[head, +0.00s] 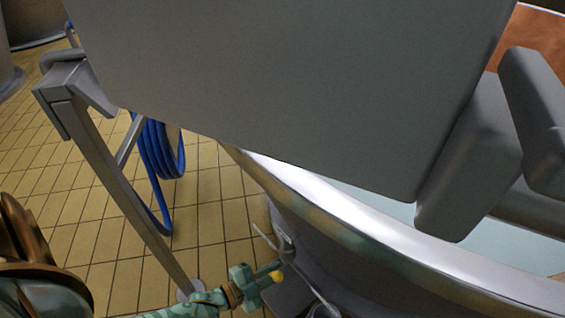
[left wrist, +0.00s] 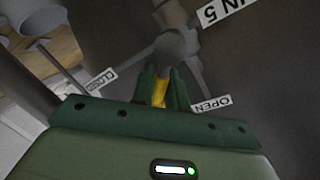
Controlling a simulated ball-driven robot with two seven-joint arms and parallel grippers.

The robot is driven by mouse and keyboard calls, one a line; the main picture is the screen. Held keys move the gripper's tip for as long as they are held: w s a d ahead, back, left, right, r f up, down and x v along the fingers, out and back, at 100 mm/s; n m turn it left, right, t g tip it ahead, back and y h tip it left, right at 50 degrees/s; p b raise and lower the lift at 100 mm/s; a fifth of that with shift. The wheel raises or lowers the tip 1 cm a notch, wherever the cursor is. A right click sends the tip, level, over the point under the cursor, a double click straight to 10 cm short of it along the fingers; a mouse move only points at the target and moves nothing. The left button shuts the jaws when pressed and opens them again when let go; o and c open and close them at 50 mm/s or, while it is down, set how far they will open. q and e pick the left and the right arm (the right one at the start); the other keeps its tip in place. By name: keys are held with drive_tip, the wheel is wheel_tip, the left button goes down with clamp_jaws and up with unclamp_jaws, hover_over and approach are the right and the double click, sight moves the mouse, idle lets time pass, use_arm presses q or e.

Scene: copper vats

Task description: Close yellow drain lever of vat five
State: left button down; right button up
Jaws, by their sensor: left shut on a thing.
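The yellow drain lever (left wrist: 160,92) sits between the two green fingers of my left gripper (left wrist: 161,88) in the left wrist view. The gripper is shut on it, and only part of the yellow shows. In the head view my left gripper (head: 264,271) is low beside the vat's (head: 345,235) outer wall, with a yellow tip (head: 276,276) at its fingers. A CLOSE label (left wrist: 100,81) is left of the lever and an OPEN label (left wrist: 211,104) is right of it. A plate ending in "N 5" (left wrist: 225,11) is above. My right gripper does not show.
A large grey box (head: 300,80) covers the upper middle of the head view, above the vat's rim. A grey metal post (head: 120,185) and a coiled blue hose (head: 158,155) stand left of the vat. Tiled floor (head: 215,210) lies between them.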

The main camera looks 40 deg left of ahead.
use_arm(q)
drive_tip(key=shift+s+d+f+m+y, duration=0.1)
drive_tip(key=shift+d+f+m+y, duration=0.2)
drive_tip(key=shift+m, duration=0.5)
drive_tip(key=f+m, duration=0.1)
drive_tip(key=m, duration=0.1)
drive_tip(key=m+y+b, duration=0.1)
drive_tip(key=m, duration=0.1)
drive_tip(key=f+m+b, duration=0.1)
drive_tip(key=shift+s+d+f+m+y, duration=0.1)
drive_tip(key=shift+d+f+m+y, duration=0.2)
drive_tip(key=shift+m, duration=0.1)
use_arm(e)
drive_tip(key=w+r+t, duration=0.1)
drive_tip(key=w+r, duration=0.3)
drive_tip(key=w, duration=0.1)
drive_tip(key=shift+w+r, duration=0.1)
use_arm(q)
drive_tip(key=c, duration=1.5)
unclamp_jaws()
drive_tip(key=shift+r, duration=0.1)
